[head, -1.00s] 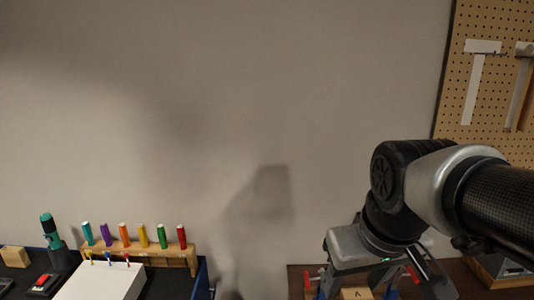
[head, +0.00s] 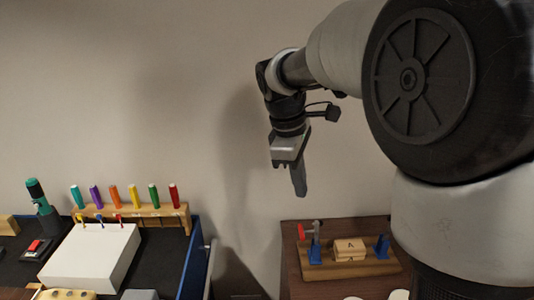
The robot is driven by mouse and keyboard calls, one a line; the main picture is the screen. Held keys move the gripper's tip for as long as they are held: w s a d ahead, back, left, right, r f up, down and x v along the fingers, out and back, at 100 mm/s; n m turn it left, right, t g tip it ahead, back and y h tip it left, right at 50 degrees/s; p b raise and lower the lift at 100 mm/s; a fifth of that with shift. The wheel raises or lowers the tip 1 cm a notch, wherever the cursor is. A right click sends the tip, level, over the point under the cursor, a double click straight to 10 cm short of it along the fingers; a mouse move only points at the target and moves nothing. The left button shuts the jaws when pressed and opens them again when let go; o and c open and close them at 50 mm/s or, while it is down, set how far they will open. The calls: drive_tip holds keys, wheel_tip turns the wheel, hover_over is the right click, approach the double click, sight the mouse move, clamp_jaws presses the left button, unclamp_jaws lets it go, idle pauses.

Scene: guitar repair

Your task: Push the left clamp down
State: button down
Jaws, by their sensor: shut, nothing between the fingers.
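The left clamp (head: 314,252) has a blue base and a grey metal arm. Its red handle (head: 301,231) stands upright at the left end of a wooden fixture board (head: 335,268). Two stacked wooden blocks marked A (head: 350,246) sit on the board to its right.
The board lies on a dark brown table (head: 292,272). To the left, a blue-edged bench holds a white box (head: 90,256), a wooden rack of coloured handles (head: 130,214) and a teal tool (head: 38,197). A gap separates bench and table. Pale round things show at the bottom edge.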

drive_tip(key=w+a+f+n+g+h, duration=0.1)
drive_tip(key=w+a+f+n, duration=0.35)
drive_tip(key=w+f, duration=0.3)
drive_tip(key=b, duration=0.1)
approach(302, 231)
drive_tip(key=x, duration=0.2)
drive_tip(key=d+x, duration=0.1)
drive_tip(key=x, duration=0.2)
drive_tip(key=shift+d, duration=0.5)
drive_tip(key=shift+d+r, duration=0.1)
drive_tip(key=shift+d, duration=0.05)
drive_tip(key=shift+d+y+p, duration=0.2)
drive_tip(key=shift+y+p, duration=0.1)
drive_tip(key=shift+y, duration=0.1)
